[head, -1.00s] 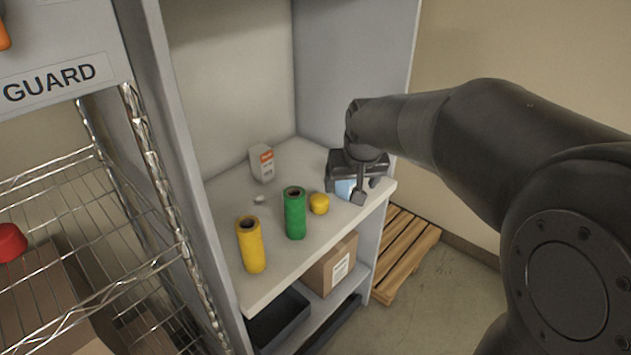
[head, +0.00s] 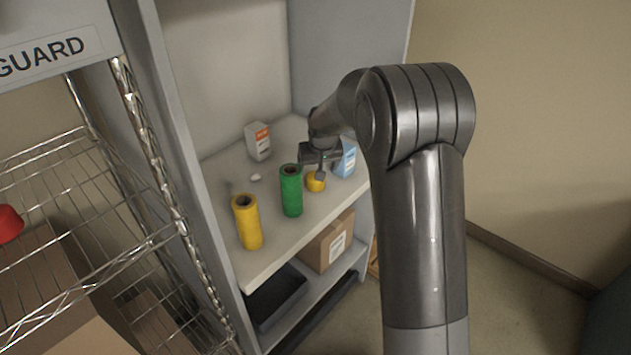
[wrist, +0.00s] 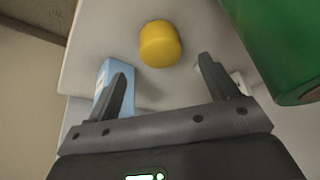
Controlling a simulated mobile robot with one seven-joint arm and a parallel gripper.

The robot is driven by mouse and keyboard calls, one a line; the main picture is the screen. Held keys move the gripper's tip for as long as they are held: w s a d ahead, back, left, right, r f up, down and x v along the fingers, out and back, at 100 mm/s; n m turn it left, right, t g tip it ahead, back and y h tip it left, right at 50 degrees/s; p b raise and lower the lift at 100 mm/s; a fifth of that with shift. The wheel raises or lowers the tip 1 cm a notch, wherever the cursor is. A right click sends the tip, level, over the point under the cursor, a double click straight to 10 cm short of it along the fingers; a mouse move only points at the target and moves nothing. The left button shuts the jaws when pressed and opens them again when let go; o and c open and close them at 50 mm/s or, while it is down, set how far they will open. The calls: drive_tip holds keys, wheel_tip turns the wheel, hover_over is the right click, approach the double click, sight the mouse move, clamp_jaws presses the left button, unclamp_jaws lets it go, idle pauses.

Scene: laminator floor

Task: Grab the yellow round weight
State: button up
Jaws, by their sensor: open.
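The yellow round weight (head: 316,184) sits on the shelf board (head: 262,262), just right of the green roll. In the wrist view the weight (wrist: 160,43) is beyond the fingertips, between their lines. My gripper (head: 320,166) is above and close to the weight in the head view, and one finger covers part of it. In the wrist view my gripper (wrist: 165,75) is open, with nothing between its fingers.
A green roll (head: 291,192) stands close left of the weight; a yellow roll (head: 247,224) is farther left. A blue-and-white box (head: 345,158) stands right of the gripper. A white-and-orange box (head: 257,141) and a small white object (head: 256,177) are behind.

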sight(315, 186)
drive_tip(key=shift+x, duration=3.5)
drive_tip(key=c, duration=1.3)
drive_tip(key=shift+r, duration=0.15)
